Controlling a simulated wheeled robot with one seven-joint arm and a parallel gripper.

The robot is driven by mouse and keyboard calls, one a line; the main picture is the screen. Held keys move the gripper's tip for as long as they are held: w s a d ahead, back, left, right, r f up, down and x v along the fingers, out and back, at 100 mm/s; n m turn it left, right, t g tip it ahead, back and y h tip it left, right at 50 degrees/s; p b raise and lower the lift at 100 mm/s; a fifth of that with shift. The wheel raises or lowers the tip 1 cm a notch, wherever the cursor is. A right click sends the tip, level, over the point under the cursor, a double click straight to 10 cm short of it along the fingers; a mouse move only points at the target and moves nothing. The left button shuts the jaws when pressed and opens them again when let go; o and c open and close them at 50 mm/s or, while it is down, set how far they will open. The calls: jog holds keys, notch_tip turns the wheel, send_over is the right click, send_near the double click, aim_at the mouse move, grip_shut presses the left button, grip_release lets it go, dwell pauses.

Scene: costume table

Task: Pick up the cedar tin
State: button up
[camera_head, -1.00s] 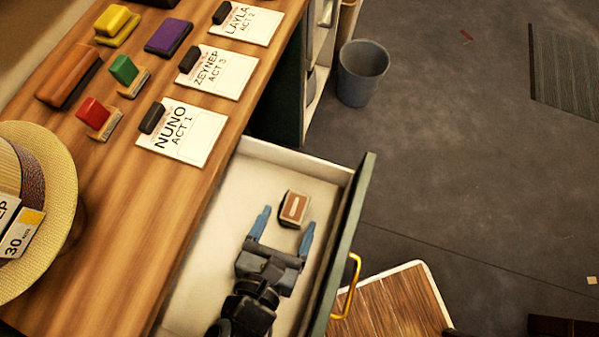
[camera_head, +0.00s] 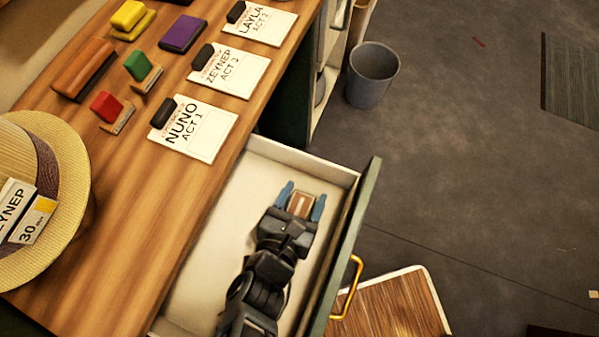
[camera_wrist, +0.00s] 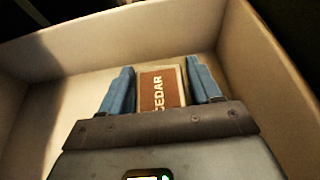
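The cedar tin (camera_head: 301,204) is a small box with a brown label in the open drawer (camera_head: 222,229). In the wrist view the tin (camera_wrist: 162,90) shows the word CEDAR on its label. My gripper (camera_head: 304,194) is down in the drawer with its blue fingers on either side of the tin. In the wrist view my gripper (camera_wrist: 160,82) is open, and a narrow gap shows between the tin and each finger. The near end of the tin is hidden behind the gripper body.
The drawer front (camera_head: 352,230) with a brass handle (camera_head: 347,287) stands to the right. On the tabletop are name cards (camera_head: 199,134), coloured blocks (camera_head: 182,33) and a straw hat (camera_head: 72,195). A grey bin (camera_head: 372,76) stands on the floor. The rest of the drawer floor looks empty.

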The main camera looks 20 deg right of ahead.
jog(key=c, duration=0.7)
jog(key=shift+c, duration=0.2)
jog(key=shift+r, duration=0.15)
